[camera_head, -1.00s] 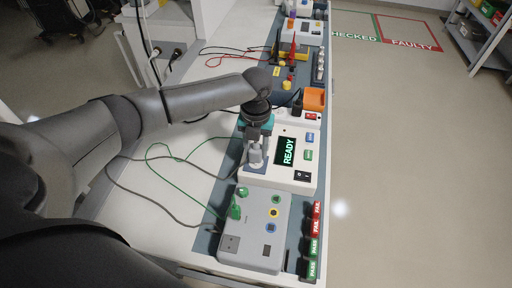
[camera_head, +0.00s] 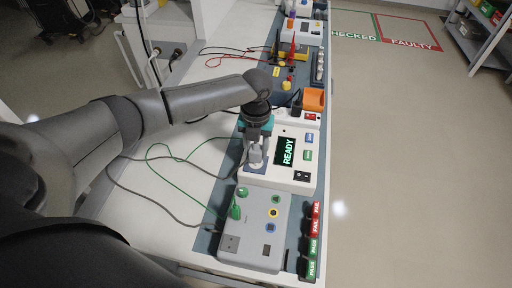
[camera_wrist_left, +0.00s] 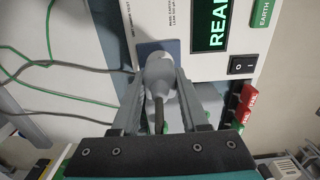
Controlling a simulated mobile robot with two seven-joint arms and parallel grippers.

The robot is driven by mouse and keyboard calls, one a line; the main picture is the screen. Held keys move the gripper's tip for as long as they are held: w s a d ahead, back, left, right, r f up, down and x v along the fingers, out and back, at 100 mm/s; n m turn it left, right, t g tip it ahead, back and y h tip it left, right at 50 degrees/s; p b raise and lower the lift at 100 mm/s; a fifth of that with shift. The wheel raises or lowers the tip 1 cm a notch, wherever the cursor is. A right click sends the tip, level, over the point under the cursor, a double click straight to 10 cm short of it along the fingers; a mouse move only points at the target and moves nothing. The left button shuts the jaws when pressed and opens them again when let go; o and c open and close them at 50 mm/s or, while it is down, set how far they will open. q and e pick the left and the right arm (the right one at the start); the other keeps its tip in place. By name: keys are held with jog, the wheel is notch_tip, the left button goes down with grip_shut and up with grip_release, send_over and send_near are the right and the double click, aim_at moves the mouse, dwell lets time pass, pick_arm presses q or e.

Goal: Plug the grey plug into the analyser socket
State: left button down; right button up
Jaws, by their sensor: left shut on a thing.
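The white analyser (camera_head: 299,178) with a lit READY screen stands on the bench; its screen also shows in the left wrist view (camera_wrist_left: 209,27). My left gripper (camera_head: 257,158) points down over the analyser's left end. It is shut on the grey plug (camera_wrist_left: 160,75), whose dark cord runs back between the fingers. The plug (camera_head: 256,154) is over the blue-grey socket area (camera_wrist_left: 172,46) of the analyser. The plug hides the socket openings, so I cannot tell whether it is seated. My right gripper is not in view.
A grey box (camera_head: 255,245) with a green clip stands nearer on the bench. Red and green PASS and FAIL blocks (camera_head: 314,240) line its right side. Green and grey leads lie loose on the white bench top (camera_head: 178,150). An orange holder (camera_head: 314,98) stands beyond the analyser.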

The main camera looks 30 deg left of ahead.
pick_arm(q)
jog(key=shift+f+b, duration=0.7)
jog(key=shift+f, duration=0.45)
dwell(0.5)
jog(key=shift+c, duration=1.7)
grip_release()
notch_tip(320, 180, up, 15)
jog(key=p, duration=0.2)
jog(key=shift+r+p, duration=0.15)
jog(key=shift+p, duration=0.2)
